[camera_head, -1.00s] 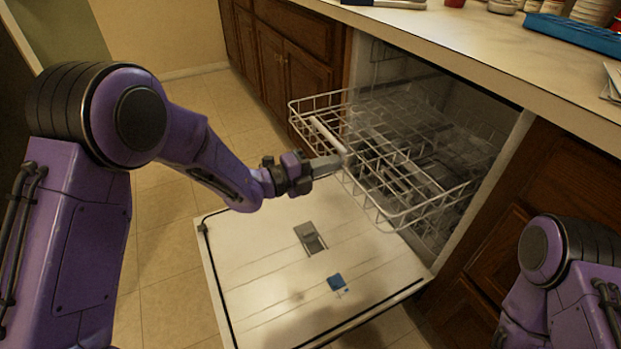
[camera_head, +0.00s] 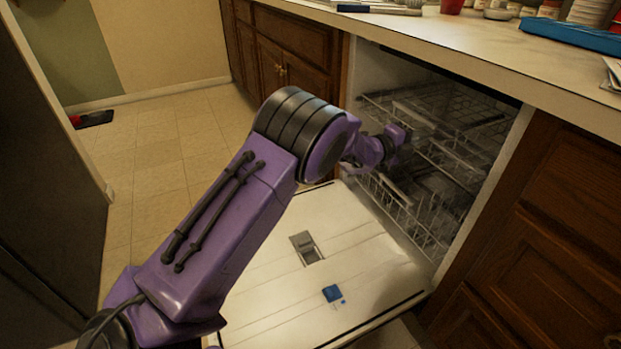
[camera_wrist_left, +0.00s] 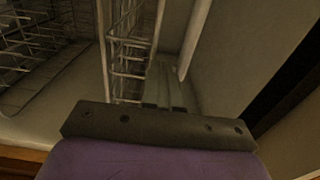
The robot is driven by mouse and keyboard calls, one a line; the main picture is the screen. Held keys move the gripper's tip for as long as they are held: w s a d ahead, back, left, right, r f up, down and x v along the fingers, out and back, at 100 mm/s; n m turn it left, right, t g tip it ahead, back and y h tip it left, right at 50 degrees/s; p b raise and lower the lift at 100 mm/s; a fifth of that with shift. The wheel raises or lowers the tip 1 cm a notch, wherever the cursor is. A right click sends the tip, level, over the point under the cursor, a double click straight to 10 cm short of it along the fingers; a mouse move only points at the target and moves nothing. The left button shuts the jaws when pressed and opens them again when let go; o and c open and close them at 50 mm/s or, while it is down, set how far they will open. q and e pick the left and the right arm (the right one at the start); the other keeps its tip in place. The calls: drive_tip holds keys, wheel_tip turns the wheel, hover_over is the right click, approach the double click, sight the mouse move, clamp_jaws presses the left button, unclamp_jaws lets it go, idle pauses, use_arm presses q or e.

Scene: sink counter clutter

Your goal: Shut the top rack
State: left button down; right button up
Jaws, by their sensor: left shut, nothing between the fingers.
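The top rack (camera_head: 455,110) is a wire basket in the upper part of the dishwasher, and it now sits back inside the opening. My left gripper (camera_head: 398,140) reaches into the dishwasher mouth at the rack's front; my arm and wrist hide part of that front. In the left wrist view my left gripper's fingers (camera_wrist_left: 167,88) are shut and empty, beside white rack wires (camera_wrist_left: 130,50). I cannot tell whether they touch the rack. My right gripper is not in view.
The dishwasher door (camera_head: 350,255) lies open and flat below my left arm. A lower rack (camera_head: 410,210) is inside. The counter (camera_head: 440,30) with clutter, including a blue tray (camera_head: 570,33), runs above.

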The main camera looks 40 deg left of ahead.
use_arm(q)
drive_tip(key=shift+w+d+r, duration=0.15)
drive_tip(key=shift+w+r, duration=0.1)
drive_tip(key=shift+w, duration=0.1)
drive_tip(key=shift+d+r, duration=0.15)
drive_tip(key=shift+r, duration=0.05)
drive_tip(key=f+v, duration=0.1)
drive_tip(key=v, duration=1.3)
drive_tip(key=shift+p, duration=0.45)
